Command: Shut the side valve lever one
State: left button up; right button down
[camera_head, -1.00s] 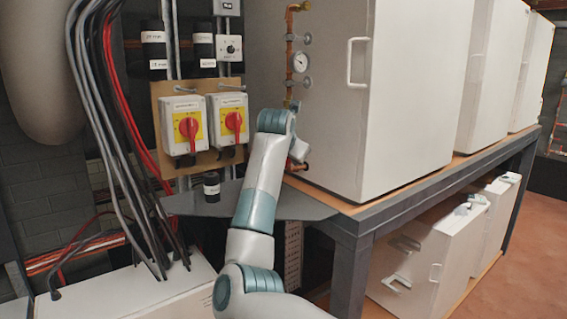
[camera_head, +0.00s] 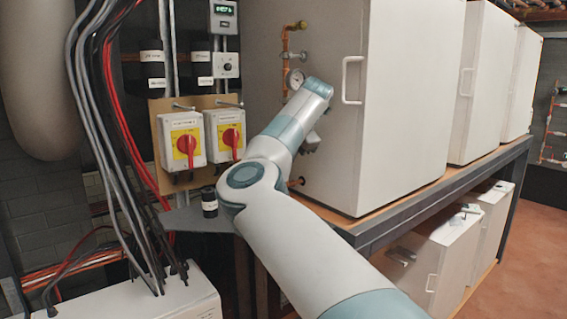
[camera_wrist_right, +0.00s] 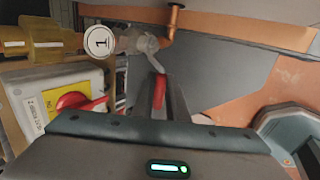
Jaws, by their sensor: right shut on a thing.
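The side valve (camera_wrist_right: 140,44) shows in the right wrist view, on a copper pipe beside a round white tag marked 1 (camera_wrist_right: 98,41). Its red lever handle (camera_wrist_right: 159,92) lies between the dark fingers of my right gripper (camera_wrist_right: 160,86), which is shut on it. In the head view my right arm reaches to the pipe at the left side of the white heat pump cabinet (camera_head: 402,110) and hides the lever and fingers. My left gripper is in neither view.
Two switch boxes with red rotary knobs (camera_head: 186,143) (camera_head: 231,136) are mounted left of my arm. Cables (camera_head: 95,120) hang at the left.

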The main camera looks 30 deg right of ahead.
jog(key=shift+r+y, duration=0.3)
jog(key=c, duration=1.7)
grip_release()
jog(key=shift+c, duration=0.2)
jog(key=shift+d+f, duration=0.1)
jog(key=shift+f, duration=0.15)
